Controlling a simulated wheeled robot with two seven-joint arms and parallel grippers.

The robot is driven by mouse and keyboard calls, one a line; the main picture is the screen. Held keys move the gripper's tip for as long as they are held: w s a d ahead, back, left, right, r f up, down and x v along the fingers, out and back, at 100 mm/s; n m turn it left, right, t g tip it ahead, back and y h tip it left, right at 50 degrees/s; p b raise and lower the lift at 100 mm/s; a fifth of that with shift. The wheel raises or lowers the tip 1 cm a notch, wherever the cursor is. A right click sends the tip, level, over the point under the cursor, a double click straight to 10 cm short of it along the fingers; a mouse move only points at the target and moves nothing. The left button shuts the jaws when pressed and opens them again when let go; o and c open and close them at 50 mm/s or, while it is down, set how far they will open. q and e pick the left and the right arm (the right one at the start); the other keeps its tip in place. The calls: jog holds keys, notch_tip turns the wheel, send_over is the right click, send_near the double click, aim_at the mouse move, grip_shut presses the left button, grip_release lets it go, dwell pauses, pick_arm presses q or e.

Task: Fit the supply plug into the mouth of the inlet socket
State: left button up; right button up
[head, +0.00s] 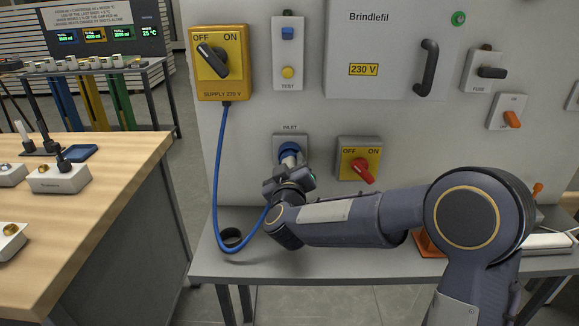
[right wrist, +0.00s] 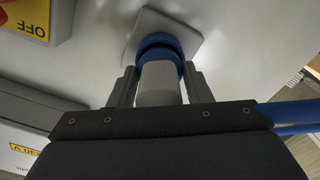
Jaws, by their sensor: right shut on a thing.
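The inlet socket (head: 289,143) is a grey plate with a blue round mouth on the panel, under the label INLET. It also shows in the right wrist view (right wrist: 160,42). The supply plug (right wrist: 158,84) is a pale grey cylinder. My right gripper (head: 289,176) is shut on the plug just in front of the socket; its fingers (right wrist: 158,88) lie on both sides of it. The plug's front end meets or overlaps the blue mouth in both views. I cannot tell how deep it sits. My left gripper is not in view.
A blue cable (head: 217,170) hangs from the yellow supply switch box (head: 222,62) and loops to the plug. A yellow switch with a red handle (head: 359,158) sits right of the socket. A grey shelf (head: 215,262) runs below. A wooden table (head: 95,190) stands left.

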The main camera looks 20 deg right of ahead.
jog(key=shift+w+d+r, duration=0.1)
jog(key=shift+w+d, duration=0.05)
jog(key=shift+w, duration=0.2)
dwell(0.5)
jog(key=o, duration=1.5)
jog(key=shift+w, duration=0.1)
jog(key=shift+c, duration=0.2)
jog(key=v, duration=0.8)
jog(key=v, duration=0.6)
jog(key=shift+p, duration=0.4)
